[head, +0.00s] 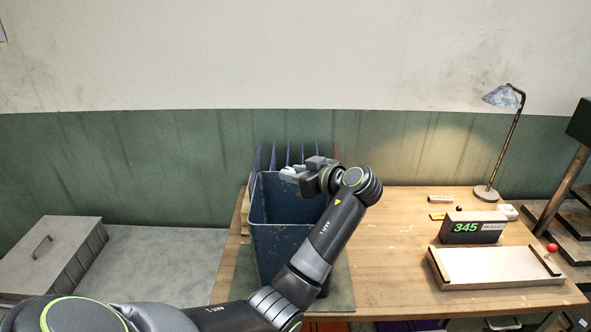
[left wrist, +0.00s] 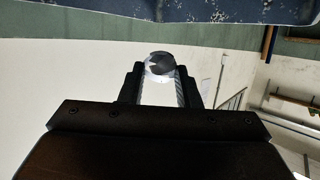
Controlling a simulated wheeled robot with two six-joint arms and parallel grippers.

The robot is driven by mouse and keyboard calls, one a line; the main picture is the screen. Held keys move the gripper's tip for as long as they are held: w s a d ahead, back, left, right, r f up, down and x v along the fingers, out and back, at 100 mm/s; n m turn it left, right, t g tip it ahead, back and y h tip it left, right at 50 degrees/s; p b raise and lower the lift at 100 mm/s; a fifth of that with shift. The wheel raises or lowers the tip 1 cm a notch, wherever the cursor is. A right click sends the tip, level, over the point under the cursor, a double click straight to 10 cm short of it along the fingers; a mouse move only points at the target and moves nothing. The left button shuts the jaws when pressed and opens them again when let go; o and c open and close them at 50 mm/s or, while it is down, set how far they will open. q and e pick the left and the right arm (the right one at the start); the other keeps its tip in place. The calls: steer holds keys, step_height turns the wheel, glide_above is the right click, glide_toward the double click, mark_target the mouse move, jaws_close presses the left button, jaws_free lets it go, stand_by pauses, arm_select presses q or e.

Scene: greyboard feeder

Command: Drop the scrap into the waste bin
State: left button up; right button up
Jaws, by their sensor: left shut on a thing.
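The waste bin (head: 272,245) is a tall dark blue bin standing on a mat at the left end of the wooden table. My left gripper (head: 290,174) is over the bin's open top, reaching in from the right side of the bin. It is shut on the scrap (left wrist: 160,65), a crumpled grey and white ball between the fingertips in the left wrist view. In the head view the scrap is small and pale at the fingertips. The bin's worn blue wall (left wrist: 200,10) crosses the top of the left wrist view. The bin's inside is mostly hidden. My right gripper is not in view.
Upright coloured dividers (head: 288,154) stand behind the bin. To the right are a display reading 345 (head: 472,228), a pale flat-topped device (head: 495,266) with a red-knobbed lever, and a lamp (head: 487,192). A grey metal box (head: 50,255) is at far left.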

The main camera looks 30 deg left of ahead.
arm_select(q)
steer(key=shift+d+r, duration=0.1)
steer(key=shift+d, duration=0.1)
steer(key=o, duration=1)
steer(key=shift+a, duration=0.1)
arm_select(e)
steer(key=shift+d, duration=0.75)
arm_select(q)
steer(key=b+v, duration=0.6)
steer(key=v, duration=1.1)
steer(key=shift+s+d, duration=0.15)
steer(key=shift+d, duration=0.1)
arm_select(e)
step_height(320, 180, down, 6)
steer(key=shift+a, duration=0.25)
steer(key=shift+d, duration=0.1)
